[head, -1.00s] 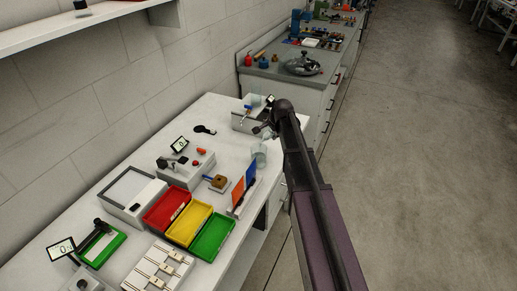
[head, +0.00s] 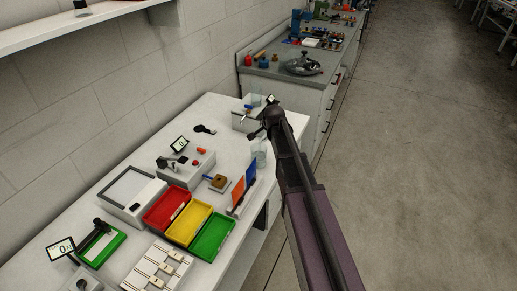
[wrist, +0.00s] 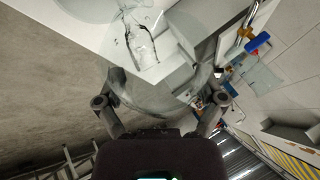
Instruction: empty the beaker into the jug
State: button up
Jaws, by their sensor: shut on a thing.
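My gripper (wrist: 160,104) is shut on a clear glass vessel, taken to be the beaker (wrist: 150,98), whose faint curved wall spans between the fingers in the wrist view. The wrist view is strongly tilted, so the beaker seems to be tipped. How much liquid is in it I cannot tell. Beyond it, seen partly through the glass, is another clear vessel (wrist: 140,38) with dark wavy outlines, over the white bench. In the head view a clear glass vessel, likely the jug (head: 260,157), stands near the bench's front edge, just below my gripper (head: 257,134). The arm hides much of the grip.
Another clear glass (head: 257,99) is by a grey device (head: 240,122) at the bench's far end. Orange and blue panels (head: 244,187), a brown block (head: 218,182) and red (head: 166,207), yellow (head: 189,223) and green bins (head: 212,237) stand nearer. Open floor lies right.

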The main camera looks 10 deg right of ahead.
jog(key=shift+s+a+r+n+t+h+b, duration=0.2)
jog(key=shift+s+a+t+h+b, duration=0.1)
jog(key=shift+t+h+b, duration=0.2)
jog(key=shift+s+a+r+n+t+h+b, duration=0.15)
jog(key=shift+s+a+n+t+h+b, duration=0.1)
jog(key=shift+t+h+b, duration=0.25)
jog(key=shift+w+r, duration=0.1)
jog(key=shift+r, duration=0.1)
jog(key=shift+w+d+m+g+y+p, duration=0.25)
jog(key=shift+w+d+g+y+p, duration=0.1)
jog(key=shift+p, duration=0.4)
jog(key=shift+w+d+f+m+g+y+p, duration=0.2)
jog(key=shift+f+g+y, duration=0.1)
jog(key=shift+g+y, duration=0.1)
jog(key=shift+w+d+f+m+g+y+p, duration=0.1)
jog(key=shift+f+g+y+p, duration=0.15)
jog(key=shift+g+y, duration=0.1)
jog(key=shift+s+f, duration=0.15)
jog(key=shift+s, duration=0.05)
jog(key=shift+w+f+g+y, duration=0.1)
jog(key=shift+w+g+y, duration=0.05)
jog(key=shift+g+y, duration=0.2)
